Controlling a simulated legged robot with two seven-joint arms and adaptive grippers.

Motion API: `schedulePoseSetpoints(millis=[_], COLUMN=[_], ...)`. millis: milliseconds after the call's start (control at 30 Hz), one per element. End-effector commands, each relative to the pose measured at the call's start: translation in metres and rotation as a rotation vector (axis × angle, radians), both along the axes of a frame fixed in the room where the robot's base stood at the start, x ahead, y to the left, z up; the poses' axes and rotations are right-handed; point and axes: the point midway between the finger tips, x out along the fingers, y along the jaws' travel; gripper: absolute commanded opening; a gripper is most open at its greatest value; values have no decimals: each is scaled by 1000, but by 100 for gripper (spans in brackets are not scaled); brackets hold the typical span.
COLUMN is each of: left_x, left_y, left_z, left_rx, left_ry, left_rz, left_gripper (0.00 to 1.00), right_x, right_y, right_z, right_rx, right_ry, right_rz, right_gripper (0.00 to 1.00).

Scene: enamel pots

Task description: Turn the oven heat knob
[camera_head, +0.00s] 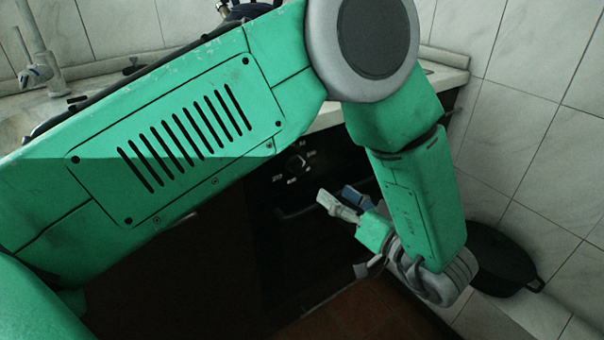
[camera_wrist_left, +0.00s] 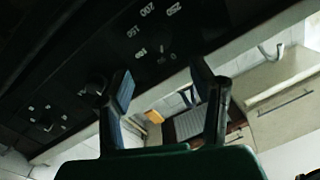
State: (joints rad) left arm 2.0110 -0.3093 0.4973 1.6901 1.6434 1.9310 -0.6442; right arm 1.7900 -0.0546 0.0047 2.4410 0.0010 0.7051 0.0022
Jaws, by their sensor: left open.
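The dark oven front (camera_head: 265,215) stands under the counter, partly hidden behind my left arm. A black round knob (camera_head: 297,163) with white markings sits on its panel in the head view. My left gripper (camera_head: 338,198) is open and empty, below and right of that knob in the picture. In the left wrist view, the open fingers (camera_wrist_left: 165,97) show below a dial with temperature-like numbers (camera_wrist_left: 145,30); its knob is too dark to make out clearly. Another knob (camera_wrist_left: 95,86) is beside the left finger. No finger clearly touches a knob. My right gripper is not in view.
A black pan (camera_head: 500,262) is at the right by the tiled wall (camera_head: 540,130). The countertop (camera_head: 325,118) runs above the oven, with a tap (camera_head: 35,72) at the far left. A further dial (camera_wrist_left: 45,118) is at the wrist view's left. Light cabinets (camera_wrist_left: 285,115) show at its right.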

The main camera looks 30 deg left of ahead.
Motion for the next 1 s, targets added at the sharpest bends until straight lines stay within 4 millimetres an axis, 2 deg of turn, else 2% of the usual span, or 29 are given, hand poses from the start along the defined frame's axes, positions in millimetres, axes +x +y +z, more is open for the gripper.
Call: schedulePoseSetpoints(millis=[100, 300, 500, 700, 967, 1000], left_x=[8, 21, 31, 35, 35, 35], left_y=[26, 66, 95, 107, 107, 107], left_z=[-2, -3, -2, 0, 0, 0], left_rx=[0, 0, -1, 1, 1, 1], left_ry=[-1, -1, -2, -1, 0, 0], left_rz=[3, 2, 0, -2, -3, -3], left_gripper=[50, 50, 50, 50, 50, 40], right_x=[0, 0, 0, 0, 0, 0], right_y=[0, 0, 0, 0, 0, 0], right_z=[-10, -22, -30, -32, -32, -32], right_rx=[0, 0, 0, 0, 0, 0], right_ry=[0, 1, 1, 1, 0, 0], right_rz=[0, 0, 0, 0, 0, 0], right_gripper=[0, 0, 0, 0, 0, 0])
